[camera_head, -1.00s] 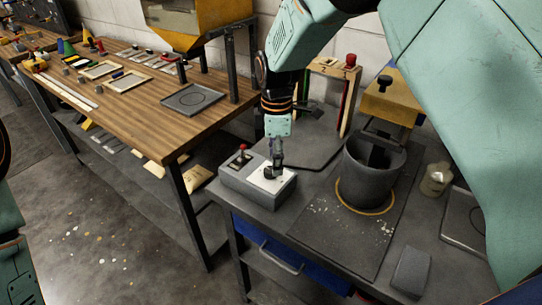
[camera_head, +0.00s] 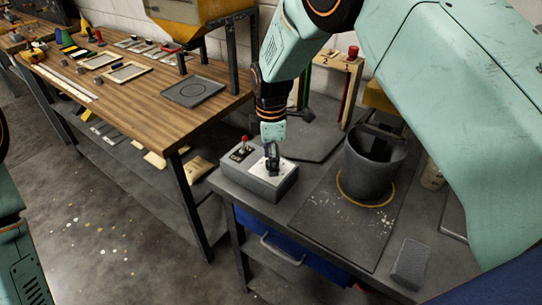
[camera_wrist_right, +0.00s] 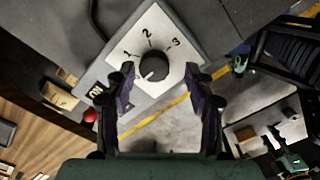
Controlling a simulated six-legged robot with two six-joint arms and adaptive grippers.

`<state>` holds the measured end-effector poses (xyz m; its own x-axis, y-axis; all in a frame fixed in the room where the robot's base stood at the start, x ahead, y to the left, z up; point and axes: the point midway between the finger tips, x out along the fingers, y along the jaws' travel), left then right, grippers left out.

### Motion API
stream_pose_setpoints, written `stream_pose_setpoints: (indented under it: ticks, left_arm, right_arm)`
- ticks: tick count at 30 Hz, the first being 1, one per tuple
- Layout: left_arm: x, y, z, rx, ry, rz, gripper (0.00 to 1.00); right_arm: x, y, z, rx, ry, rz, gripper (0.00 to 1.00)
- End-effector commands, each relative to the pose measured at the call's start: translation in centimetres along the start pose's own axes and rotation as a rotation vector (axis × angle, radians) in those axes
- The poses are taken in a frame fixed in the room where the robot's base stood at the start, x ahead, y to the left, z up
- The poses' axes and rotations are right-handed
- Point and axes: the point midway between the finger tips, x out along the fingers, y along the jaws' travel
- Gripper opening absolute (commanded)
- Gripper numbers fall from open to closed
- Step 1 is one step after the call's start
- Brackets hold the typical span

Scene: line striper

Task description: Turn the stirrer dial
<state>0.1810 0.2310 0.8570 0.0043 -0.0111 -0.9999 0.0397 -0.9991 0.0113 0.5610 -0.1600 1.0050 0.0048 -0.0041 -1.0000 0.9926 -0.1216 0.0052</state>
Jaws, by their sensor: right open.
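The stirrer dial (camera_wrist_right: 153,67) is a round black knob on a white plate (camera_wrist_right: 162,40) marked 1, 2 and 3. A pale mark shows on the knob's lower left, away from the numbers. The plate is on a grey control box (camera_head: 270,187) at the bench's left end. My right gripper (camera_wrist_right: 159,74) is open, with one finger on each side of the dial in the right wrist view. I cannot tell whether either finger touches it. In the head view the right gripper (camera_head: 273,160) is over the plate and largely hides the dial. My left gripper is out of view.
A red-tipped lever (camera_head: 244,142) stands on the same box, left of the dial. A dark pot (camera_head: 372,175) stands to the right on the bench. A grey block (camera_head: 410,262) lies near the front edge. A wooden table (camera_head: 130,95) is across a gap at left.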

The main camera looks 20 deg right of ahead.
Motion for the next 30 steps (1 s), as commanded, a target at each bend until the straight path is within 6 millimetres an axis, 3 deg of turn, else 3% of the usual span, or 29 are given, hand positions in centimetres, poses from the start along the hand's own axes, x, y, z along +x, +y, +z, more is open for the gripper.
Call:
stream_pose_setpoints:
  ticks: [8, 27, 30]
  left_arm:
    - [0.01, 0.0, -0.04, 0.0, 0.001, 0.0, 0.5]
    - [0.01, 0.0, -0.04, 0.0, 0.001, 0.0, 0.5]
    - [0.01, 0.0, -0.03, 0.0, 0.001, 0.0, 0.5]
  right_arm:
    - [0.26, 0.24, 0.06, 0.001, 0.0, 0.0, 0.54]
    - [0.35, 0.22, 0.14, 0.0, -0.001, -0.003, 0.01]
    - [0.36, 0.19, 0.14, 0.001, -0.001, -0.004, 0.0]
